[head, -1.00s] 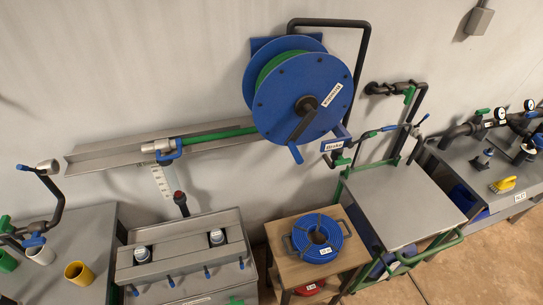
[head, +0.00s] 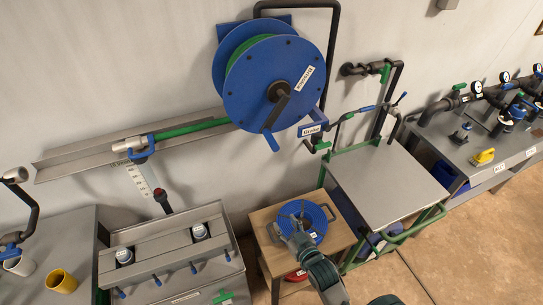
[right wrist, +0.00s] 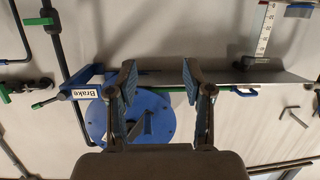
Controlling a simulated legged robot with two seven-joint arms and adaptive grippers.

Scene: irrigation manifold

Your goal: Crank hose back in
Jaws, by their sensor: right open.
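A blue hose reel (head: 248,90) with green hose (head: 190,129) is mounted on the wall in the head view. Its dark crank arm (head: 281,108) points down and left to a blue handle (head: 271,141). A "Brake" label (head: 312,130) sits beside the reel's lower right. The hose runs left along a grey wall trough (head: 85,160) to a metal end fitting (head: 130,144). My right gripper (head: 294,220) is below the reel, in front of a blue coil, apart from the crank. In the right wrist view the gripper (right wrist: 160,72) is open and empty, with the reel (right wrist: 150,108) behind it. My left gripper is out of view.
A wooden stand (head: 266,226) carries the blue coil (head: 313,211). A grey-topped cart (head: 385,180) with green rails stands to the right, and a grey box (head: 180,250) with bottles to the left. A bench (head: 465,170) with gauges is at far right.

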